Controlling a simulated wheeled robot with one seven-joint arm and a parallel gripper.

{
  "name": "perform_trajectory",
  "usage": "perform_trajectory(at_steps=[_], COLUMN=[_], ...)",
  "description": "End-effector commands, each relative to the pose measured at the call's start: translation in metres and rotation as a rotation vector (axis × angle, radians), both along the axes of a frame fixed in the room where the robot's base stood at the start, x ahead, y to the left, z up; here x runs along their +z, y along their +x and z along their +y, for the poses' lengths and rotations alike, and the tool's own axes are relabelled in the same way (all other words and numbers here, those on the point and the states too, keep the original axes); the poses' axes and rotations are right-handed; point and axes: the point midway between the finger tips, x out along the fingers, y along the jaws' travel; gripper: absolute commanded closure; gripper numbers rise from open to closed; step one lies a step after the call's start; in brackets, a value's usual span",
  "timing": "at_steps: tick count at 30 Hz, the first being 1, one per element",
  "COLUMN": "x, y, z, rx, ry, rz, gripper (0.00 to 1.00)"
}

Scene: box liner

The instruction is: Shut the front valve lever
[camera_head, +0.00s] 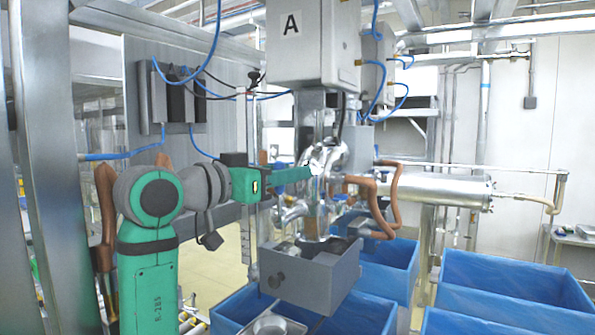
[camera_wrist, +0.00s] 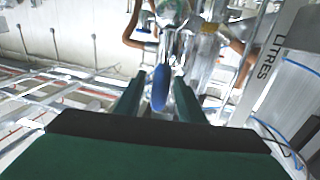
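The valve assembly is shiny metal pipework (camera_head: 322,205) under the grey box marked A, in the middle of the head view. A blue lever handle (camera_wrist: 161,88) shows in the wrist view, hanging from the metal fitting. My gripper (camera_wrist: 158,82) is open, with one green finger on each side of the blue handle. Gaps show between the handle and both fingers; whether the handle is fully between them in depth is unclear. In the head view my gripper (camera_head: 307,173) reaches right to the pipework, and its fingers hide the lever there.
The grey box marked A (camera_head: 313,48) hangs above. A grey open box (camera_head: 318,277) sits below the valve. Blue-lined bins (camera_head: 510,285) stand below and to the right. Brown hoses (camera_head: 390,200) and a steel cylinder (camera_head: 440,189) lie right of the valve.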

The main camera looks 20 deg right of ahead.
Motion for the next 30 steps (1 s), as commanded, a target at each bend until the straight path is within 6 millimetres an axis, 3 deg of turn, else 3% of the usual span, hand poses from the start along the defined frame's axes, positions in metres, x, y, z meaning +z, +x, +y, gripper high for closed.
perform_trajectory(at_steps=[6,12,13,17,18,30], x=[0.000,0.000,0.000,0.000,0.000,-0.001], y=[0.004,0.004,0.004,0.004,0.004,0.004], z=[-0.014,-0.015,-0.015,-0.015,-0.015,-0.009], rx=[0.003,0.004,0.004,0.004,0.004,0.018], ry=[-0.001,-0.001,-0.001,-0.001,-0.001,0.031], rz=[0.000,0.000,0.000,0.000,0.000,-0.039], gripper=[0.64,0.64,0.67,0.98,1.00,1.00])
